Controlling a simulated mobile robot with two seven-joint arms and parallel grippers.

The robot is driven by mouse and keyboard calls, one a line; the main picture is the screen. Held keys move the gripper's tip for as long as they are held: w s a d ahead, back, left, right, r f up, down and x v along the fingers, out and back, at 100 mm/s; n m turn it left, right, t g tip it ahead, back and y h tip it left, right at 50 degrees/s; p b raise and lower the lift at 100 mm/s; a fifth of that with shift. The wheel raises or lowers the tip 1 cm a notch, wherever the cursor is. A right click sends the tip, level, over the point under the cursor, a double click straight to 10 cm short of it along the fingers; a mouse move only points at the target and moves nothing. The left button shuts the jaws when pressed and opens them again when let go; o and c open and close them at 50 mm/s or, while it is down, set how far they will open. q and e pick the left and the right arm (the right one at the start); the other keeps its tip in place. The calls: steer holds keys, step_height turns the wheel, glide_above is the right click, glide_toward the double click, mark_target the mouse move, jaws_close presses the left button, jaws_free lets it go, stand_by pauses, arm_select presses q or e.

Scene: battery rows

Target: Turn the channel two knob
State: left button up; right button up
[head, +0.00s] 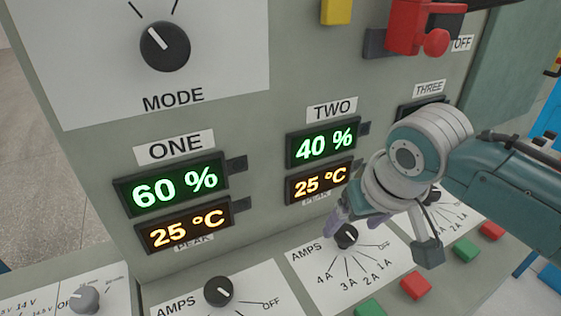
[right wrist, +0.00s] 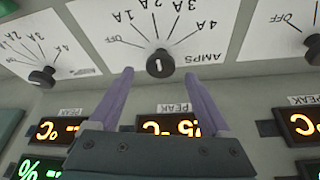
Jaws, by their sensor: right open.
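The channel two knob (head: 346,237) is a small black dial with a white mark. It sits on a white AMPS scale plate (head: 318,262) below the TWO displays, reading 40 % and 25 °C. My right gripper (head: 352,220) reaches in from the right, just above the knob and partly covering it. In the right wrist view, which is upside down, the open purple fingers point at the knob (right wrist: 160,65), which shows between their tips. I see no finger clearly touching it. The knob's white mark looks roughly vertical there. My left gripper is not in view.
The channel one knob (head: 218,291) is at lower left, and the channel three knob (right wrist: 42,77) shows in the wrist view. Red (head: 415,285) and green (head: 466,250) buttons line the front. The MODE knob (head: 165,45) and a red lever (head: 420,30) are higher up.

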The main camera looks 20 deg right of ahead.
mark_target(345, 238)
steer(key=shift+b+x, duration=0.35)
steer(key=shift+x, duration=0.95)
jaws_close()
